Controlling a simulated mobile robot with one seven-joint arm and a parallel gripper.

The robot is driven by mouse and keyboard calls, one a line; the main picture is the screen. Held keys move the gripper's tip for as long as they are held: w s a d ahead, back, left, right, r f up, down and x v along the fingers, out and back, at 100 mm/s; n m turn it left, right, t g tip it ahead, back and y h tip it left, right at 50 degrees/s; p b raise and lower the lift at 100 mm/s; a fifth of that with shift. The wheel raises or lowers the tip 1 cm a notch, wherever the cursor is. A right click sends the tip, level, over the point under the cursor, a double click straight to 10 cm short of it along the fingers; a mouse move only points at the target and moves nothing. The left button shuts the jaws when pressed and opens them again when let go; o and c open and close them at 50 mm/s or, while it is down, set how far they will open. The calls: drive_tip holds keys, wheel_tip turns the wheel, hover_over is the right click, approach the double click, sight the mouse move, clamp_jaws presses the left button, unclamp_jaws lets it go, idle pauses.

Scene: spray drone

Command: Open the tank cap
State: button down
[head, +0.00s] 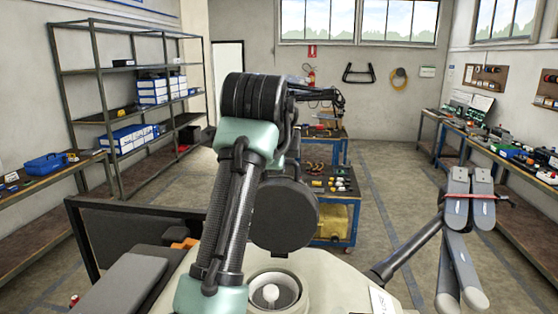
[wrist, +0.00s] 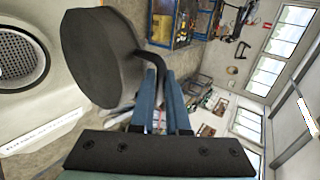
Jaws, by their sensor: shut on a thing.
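The tank cap (wrist: 98,55) is a thick, dark round disc, raised and tilted up on edge. In the head view the cap (head: 284,214) stands over the far side of the round tank opening (head: 273,292), clear of its mouth. The wrist view shows the opening (wrist: 22,58) uncovered at the left, with a perforated strainer inside. My gripper (wrist: 160,82) has its two blue fingers shut on the cap at a thin curved black bar beside the disc. My arm hides the fingers in the head view.
The drone's pale body (head: 345,282) surrounds the opening. A folded grey rotor arm (head: 455,240) sticks out at the right. A blue tool cart (head: 335,200) stands behind. Shelving (head: 120,95) is at the left, a workbench (head: 500,160) at the right. The floor between is clear.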

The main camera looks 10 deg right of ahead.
drive_tip(key=shift+f, duration=0.2)
drive_tip(key=c, duration=0.9)
unclamp_jaws()
drive_tip(key=b+v, duration=0.7)
drive_tip(key=v, duration=0.6)
drive_tip(key=shift+r, duration=0.3)
